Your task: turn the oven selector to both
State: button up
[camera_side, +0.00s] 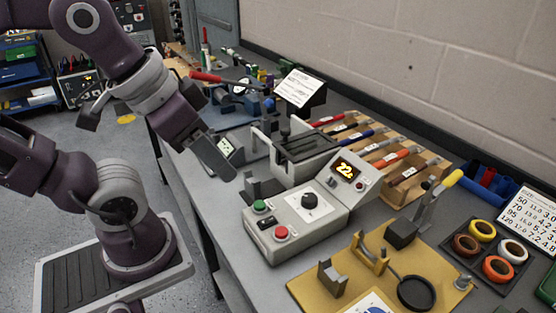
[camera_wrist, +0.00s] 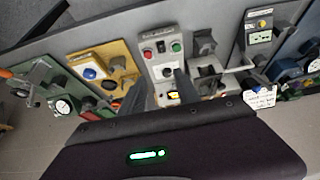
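The oven control box (camera_side: 305,220) is light grey and stands on the bench. Its black selector knob (camera_side: 309,200) sits on a white dial; the knob's exact setting is too small to read. A green button (camera_side: 260,206) and a red button (camera_side: 281,233) are on its left part. A lit display (camera_side: 345,169) reads about 22. My gripper (camera_side: 224,172) is above the bench, left of and higher than the box, touching nothing. In the wrist view my gripper (camera_wrist: 161,74) shows two spread, empty fingers, with the knob (camera_wrist: 168,72) appearing between them.
A grey slotted fixture (camera_side: 300,150) stands behind the box. A yellow base with clamps (camera_side: 400,285) lies in front to the right. A wooden rack (camera_side: 405,160) of colored rods and a tray of tape rings (camera_side: 485,250) are further right. The wall bounds the bench's back.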

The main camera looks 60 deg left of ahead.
jog(key=w+r+g, duration=0.1)
jog(key=w+r, duration=0.1)
jog(key=w, duration=0.4)
jog(key=n+g+h, duration=0.1)
jog(key=n+g, duration=0.1)
jog(key=g, duration=0.2)
send_over(331, 170)
jog(key=s+d, duration=0.2)
jog(key=s, duration=0.1)
notch_tip(331, 170, down, 10)
jog(key=f, duration=0.7)
jog(key=shift+w+d, duration=0.2)
jog(key=shift+d, duration=0.05)
jog(key=shift+f, duration=0.2)
grip_shut()
